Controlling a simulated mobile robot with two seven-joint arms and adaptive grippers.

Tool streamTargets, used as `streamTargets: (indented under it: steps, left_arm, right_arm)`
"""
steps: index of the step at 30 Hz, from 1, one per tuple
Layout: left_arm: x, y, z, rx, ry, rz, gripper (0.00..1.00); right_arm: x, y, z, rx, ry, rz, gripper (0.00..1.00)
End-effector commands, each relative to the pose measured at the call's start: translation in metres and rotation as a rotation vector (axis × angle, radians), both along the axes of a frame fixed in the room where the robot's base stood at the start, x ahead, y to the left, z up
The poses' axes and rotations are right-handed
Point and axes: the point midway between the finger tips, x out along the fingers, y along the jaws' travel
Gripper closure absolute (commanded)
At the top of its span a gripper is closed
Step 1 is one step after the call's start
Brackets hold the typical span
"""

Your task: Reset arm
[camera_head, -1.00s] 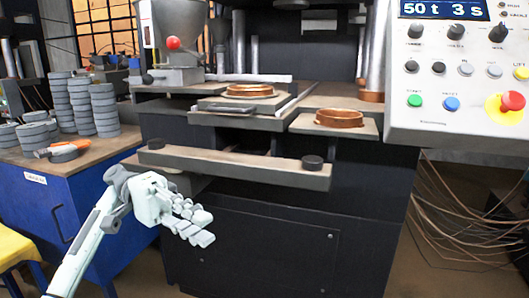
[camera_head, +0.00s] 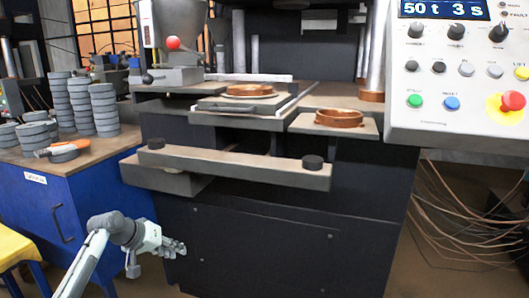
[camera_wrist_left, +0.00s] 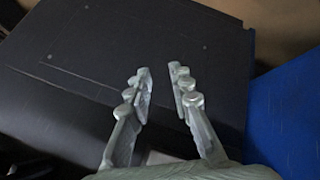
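My left gripper (camera_head: 178,248) is low at the left in the head view, in front of the dark lower front of the press (camera_head: 270,235). In the left wrist view my left gripper (camera_wrist_left: 160,78) has its two fingers apart with nothing between them. The dark press panel (camera_wrist_left: 100,50) lies beyond the fingertips there. My right arm and gripper do not show in any view.
A blue cabinet (camera_head: 85,215) with stacks of grey discs (camera_head: 103,108) stands at the left. The press's front bar (camera_head: 235,166) is above my gripper. Copper-coloured rings (camera_head: 340,118) sit on the press. A control panel (camera_head: 460,75) is at the upper right.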

Motion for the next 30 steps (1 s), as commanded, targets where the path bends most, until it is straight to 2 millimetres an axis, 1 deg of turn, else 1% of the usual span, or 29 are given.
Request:
streamTargets:
  steps: [1, 3, 6, 9, 11, 12, 13, 15, 17, 18, 20, 21, 23, 24, 26, 27, 29, 30]
  left_arm:
    - [0.013, 0.024, 0.001, 0.113, -0.060, 0.031, 0.79]
    - [0.028, 0.057, 0.006, 0.270, -0.139, 0.064, 0.79]
    - [0.044, 0.096, 0.021, 0.472, -0.235, 0.091, 0.79]
    - [0.055, 0.126, 0.041, 0.658, -0.320, 0.102, 0.79]
    - [0.060, 0.142, 0.054, 0.769, -0.364, 0.103, 0.79]
    - [0.063, 0.151, 0.064, 0.841, -0.393, 0.101, 0.79]
    - [0.056, 0.147, 0.045, 0.836, -0.371, 0.088, 0.79]
    - [0.041, 0.140, 0.015, 0.820, -0.334, 0.068, 0.79]
    - [0.028, 0.134, -0.008, 0.812, -0.307, 0.051, 0.79]
    - [0.019, 0.130, -0.024, 0.808, -0.288, 0.041, 0.79]
    - [0.003, 0.125, -0.049, 0.799, -0.256, 0.023, 0.79]
    - [-0.009, 0.121, -0.067, 0.794, -0.233, 0.010, 0.79]
    - [-0.031, 0.113, -0.097, 0.783, -0.193, -0.011, 0.79]
    - [-0.048, 0.108, -0.118, 0.775, -0.165, -0.026, 0.79]
    - [-0.076, 0.100, -0.150, 0.762, -0.119, -0.049, 0.79]
    - [-0.097, 0.095, -0.172, 0.753, -0.086, -0.066, 0.79]
    - [-0.131, 0.085, -0.202, 0.738, -0.037, -0.089, 0.79]
    - [-0.154, 0.080, -0.222, 0.727, -0.004, -0.105, 0.79]
  right_arm:
    - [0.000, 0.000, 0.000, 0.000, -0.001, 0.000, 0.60]
    - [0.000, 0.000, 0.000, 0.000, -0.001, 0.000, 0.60]
    - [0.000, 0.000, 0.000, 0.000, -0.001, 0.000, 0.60]
    - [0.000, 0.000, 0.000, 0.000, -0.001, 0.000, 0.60]
    - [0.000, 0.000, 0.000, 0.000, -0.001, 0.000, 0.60]
    - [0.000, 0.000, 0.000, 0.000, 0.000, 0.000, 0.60]
    - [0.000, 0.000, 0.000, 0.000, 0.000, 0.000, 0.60]
    - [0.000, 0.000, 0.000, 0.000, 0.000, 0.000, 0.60]
    - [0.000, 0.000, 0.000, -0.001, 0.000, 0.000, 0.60]
    - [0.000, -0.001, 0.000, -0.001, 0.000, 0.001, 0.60]
    - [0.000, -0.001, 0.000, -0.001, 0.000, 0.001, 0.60]
    - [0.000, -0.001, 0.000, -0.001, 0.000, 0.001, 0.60]
    - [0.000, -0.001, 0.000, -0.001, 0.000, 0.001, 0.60]
    - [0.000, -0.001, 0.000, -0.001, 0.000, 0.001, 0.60]
    - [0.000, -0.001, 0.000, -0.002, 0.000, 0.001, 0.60]
    - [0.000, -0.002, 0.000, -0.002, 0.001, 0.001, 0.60]
    - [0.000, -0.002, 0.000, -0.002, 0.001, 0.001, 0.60]
    - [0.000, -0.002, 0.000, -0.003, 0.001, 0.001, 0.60]
